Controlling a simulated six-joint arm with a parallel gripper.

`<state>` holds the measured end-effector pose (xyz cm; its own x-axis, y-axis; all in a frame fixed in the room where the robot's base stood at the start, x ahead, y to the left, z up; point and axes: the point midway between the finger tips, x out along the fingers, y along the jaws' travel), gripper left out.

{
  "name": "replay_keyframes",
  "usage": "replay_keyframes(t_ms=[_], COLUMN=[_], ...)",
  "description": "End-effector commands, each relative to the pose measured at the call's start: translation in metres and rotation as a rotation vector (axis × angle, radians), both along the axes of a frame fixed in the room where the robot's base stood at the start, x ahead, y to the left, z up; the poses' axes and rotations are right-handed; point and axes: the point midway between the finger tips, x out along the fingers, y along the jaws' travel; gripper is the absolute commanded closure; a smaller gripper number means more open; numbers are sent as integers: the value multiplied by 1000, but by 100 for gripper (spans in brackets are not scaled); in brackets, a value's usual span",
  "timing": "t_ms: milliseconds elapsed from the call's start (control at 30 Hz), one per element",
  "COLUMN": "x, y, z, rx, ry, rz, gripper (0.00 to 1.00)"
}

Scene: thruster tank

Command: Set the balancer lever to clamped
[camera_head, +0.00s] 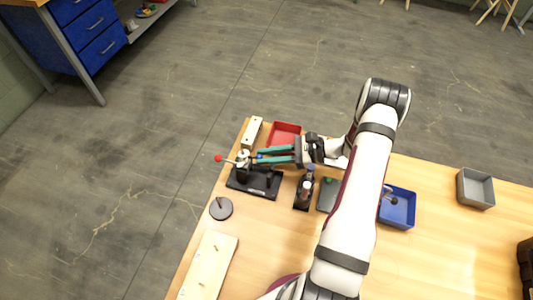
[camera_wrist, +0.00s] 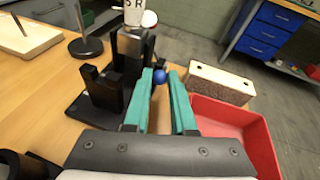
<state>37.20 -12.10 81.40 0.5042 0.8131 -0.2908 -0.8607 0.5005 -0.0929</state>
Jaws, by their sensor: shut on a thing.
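The balancer device stands on a black base (camera_head: 240,182) at the left end of the table, and the same base (camera_wrist: 84,122) shows in the wrist view. It has black posts and a white upright part (camera_wrist: 134,14) with letters. A rod with a red ball (camera_head: 218,158) sticks out to the left. A small blue ball (camera_wrist: 160,76) is at the near side of the device, between the green fingertips. My gripper (camera_head: 258,157) reaches in from the right, and in the wrist view its fingers (camera_wrist: 160,84) are shut on the blue ball. The ball's stem is hidden.
A red tray (camera_wrist: 235,125) lies right beside my fingers, with a pale block (camera_head: 252,132) close by. A round dark disc stand (camera_head: 221,208) and a pale board (camera_head: 208,265) are in front. A black-based tool (camera_head: 304,192) and a blue tray (camera_head: 398,209) are further right.

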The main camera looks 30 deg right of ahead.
Motion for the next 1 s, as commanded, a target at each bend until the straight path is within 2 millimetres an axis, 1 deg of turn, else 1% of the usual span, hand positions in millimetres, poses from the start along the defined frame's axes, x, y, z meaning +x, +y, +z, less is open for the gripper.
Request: replay_keyframes(t_ms=[100, 133, 167, 200, 567, 667, 767, 867, 1000], x=[0, 0, 0, 0, 0, -3, -11, -23, -44], y=[-1, -1, -1, -1, -1, -6, -19, -40, -73], z=[0, 0, 0, 0, 0, 2, 7, 14, 26], rx=[-1, -1, -1, -1, -1, -2, -2, -4, -4], ry=[-1, -1, -1, -1, -1, -1, -2, -2, -1], rz=[-1, -1, -1, -1, -1, -3, -5, -5, -7], gripper=[100, 71, 65, 64, 64, 64, 64, 64, 64])
